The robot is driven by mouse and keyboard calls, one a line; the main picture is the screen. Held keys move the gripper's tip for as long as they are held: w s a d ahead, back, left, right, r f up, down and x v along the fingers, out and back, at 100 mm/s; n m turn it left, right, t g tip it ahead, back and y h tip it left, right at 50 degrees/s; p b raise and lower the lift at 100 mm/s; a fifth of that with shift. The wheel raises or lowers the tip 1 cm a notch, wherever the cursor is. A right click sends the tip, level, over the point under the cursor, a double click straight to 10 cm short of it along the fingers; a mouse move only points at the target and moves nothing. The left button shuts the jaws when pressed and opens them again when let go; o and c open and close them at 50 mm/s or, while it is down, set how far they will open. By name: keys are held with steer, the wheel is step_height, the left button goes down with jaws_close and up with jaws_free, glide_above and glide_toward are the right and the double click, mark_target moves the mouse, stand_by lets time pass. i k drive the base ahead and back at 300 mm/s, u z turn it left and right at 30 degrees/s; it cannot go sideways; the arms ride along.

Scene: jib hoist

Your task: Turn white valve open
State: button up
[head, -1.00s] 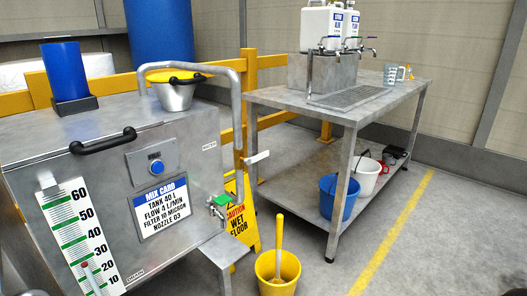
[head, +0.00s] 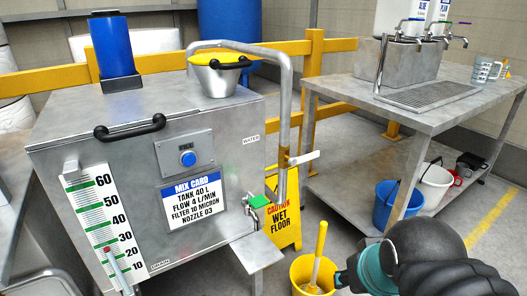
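The white valve lever (head: 303,157) sits on the vertical grey pipe (head: 285,120) at the right side of the steel tank. The lever points right and slightly up, across the line of the pipe. A "WATER" label (head: 251,139) is on the tank beside the pipe. A second valve with a green handle (head: 258,201) is on a tap lower on the tank front. My dark arm with a teal ring shows at the lower right, below and apart from the white lever. My gripper's fingers are not visible.
A yellow bucket (head: 299,274) with a yellow-handled tool stands on the floor below the valves. A small metal shelf (head: 257,250) juts out under the green tap. A yellow wet-floor sign (head: 290,228) stands behind. A steel table (head: 345,92) is at right.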

mark_target(308, 157)
steer(key=u, duration=0.05)
steer(key=k, duration=1.1)
steer(key=z, duration=0.85)
steer(key=i, duration=1.9)
steer(key=u, duration=0.85)
